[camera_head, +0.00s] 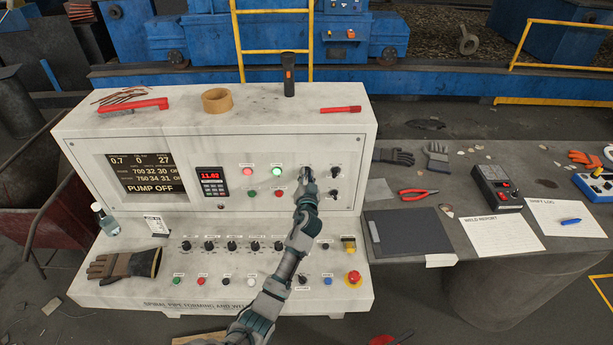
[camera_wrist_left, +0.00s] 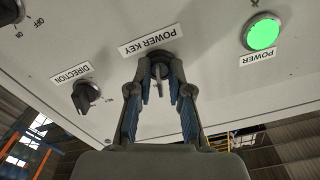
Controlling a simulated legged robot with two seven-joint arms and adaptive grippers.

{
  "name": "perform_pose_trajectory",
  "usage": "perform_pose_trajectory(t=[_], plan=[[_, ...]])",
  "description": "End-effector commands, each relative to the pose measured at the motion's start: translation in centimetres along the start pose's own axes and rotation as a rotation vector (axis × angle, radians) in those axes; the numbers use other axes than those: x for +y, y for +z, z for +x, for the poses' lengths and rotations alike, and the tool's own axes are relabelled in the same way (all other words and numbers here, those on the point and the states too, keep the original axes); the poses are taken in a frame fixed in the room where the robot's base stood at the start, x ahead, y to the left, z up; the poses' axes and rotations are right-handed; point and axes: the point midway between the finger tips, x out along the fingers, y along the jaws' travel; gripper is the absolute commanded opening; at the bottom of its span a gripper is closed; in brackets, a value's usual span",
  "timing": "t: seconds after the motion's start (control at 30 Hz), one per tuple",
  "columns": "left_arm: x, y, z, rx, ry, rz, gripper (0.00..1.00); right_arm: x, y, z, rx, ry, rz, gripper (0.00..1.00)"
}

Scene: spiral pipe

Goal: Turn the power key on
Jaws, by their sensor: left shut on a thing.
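The power key (camera_wrist_left: 159,74) sits in the upright face of the white control console, beside its "POWER KEY" label (camera_wrist_left: 147,40); the wrist view shows it upside down. My left gripper (camera_wrist_left: 161,86) is shut on it, with one blue-padded finger on each side. In the head view my left gripper (camera_head: 305,182) reaches up to the console face and mostly hides the key. The green power light (camera_head: 277,171) is lit; it also shows bright green in the wrist view (camera_wrist_left: 263,33). My right gripper is not in view.
A black direction knob (camera_wrist_left: 86,96) is close to the key. Below my arm, the sloping panel (camera_head: 215,275) holds knobs, buttons and a red emergency stop (camera_head: 354,277). A brown glove (camera_head: 125,264) lies at its left. The display (camera_head: 141,173) reads "PUMP OFF".

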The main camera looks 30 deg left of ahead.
Motion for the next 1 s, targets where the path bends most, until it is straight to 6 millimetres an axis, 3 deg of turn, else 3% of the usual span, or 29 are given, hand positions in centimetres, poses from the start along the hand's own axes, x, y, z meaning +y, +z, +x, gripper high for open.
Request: perform_pose_trajectory(t=[1.0], plan=[[0.02, -0.16, 0.02, 0.004, 0.000, -0.002, 0.00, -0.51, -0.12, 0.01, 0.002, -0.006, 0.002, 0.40]])
